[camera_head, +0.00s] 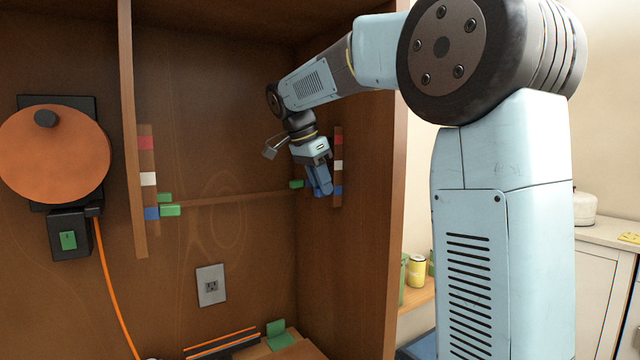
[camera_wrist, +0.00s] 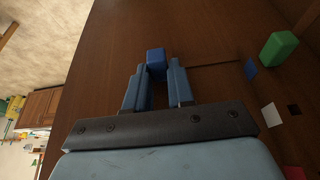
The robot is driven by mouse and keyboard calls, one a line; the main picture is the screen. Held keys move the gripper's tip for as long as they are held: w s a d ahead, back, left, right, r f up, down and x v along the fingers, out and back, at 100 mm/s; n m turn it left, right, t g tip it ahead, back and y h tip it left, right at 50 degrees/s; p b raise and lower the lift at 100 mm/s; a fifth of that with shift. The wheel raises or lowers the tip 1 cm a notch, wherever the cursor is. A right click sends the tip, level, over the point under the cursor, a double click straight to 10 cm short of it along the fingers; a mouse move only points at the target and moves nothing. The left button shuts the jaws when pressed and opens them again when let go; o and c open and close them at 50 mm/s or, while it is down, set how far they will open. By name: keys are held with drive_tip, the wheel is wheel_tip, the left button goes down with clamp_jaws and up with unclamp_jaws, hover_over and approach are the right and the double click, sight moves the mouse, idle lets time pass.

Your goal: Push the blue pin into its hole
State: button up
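My gripper (camera_wrist: 156,70) is near the right strip (camera_head: 338,150) of the cabinet, level with its blue mark (camera_head: 337,190). In the wrist view, its blue fingers are close on both sides of a blue pin (camera_wrist: 155,56), whose end shows between the fingertips. The fingers seem to touch its sides. In the head view, fingers and pin merge in blue, so the pin cannot be told apart. The wrist view shows the blue mark (camera_wrist: 251,68) right of the pin, beside a green pin (camera_wrist: 278,48). Whether the blue pin's far end touches wood is hidden.
A small dark hole (camera_wrist: 294,109) lies beside the white mark (camera_wrist: 272,115). A left strip (camera_head: 147,175) carries the same colours, with green pins (camera_head: 170,210) near its blue mark. A thin shelf board (camera_head: 235,199) spans the back. The cabinet's middle is open.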

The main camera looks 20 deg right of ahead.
drive_tip(key=o, duration=0.4)
drive_tip(key=shift+d, duration=0.15)
drive_tip(key=v, duration=1.3)
drive_tip(key=shift+r, duration=0.3)
drive_tip(key=s+d+f+n+t+y, duration=0.2)
drive_tip(key=s+f+n, duration=0.5)
drive_tip(key=s+f, duration=0.6)
drive_tip(key=s+d+f+n+t+y, duration=0.2)
drive_tip(key=s+d+f+n, duration=0.2)
drive_tip(key=s+f, duration=1)
drive_tip(key=n, duration=0.3)
drive_tip(key=shift+s+d+f+n, duration=0.2)
drive_tip(key=shift+s+d+n, duration=0.05)
drive_tip(key=shift+s+n, duration=0.1)
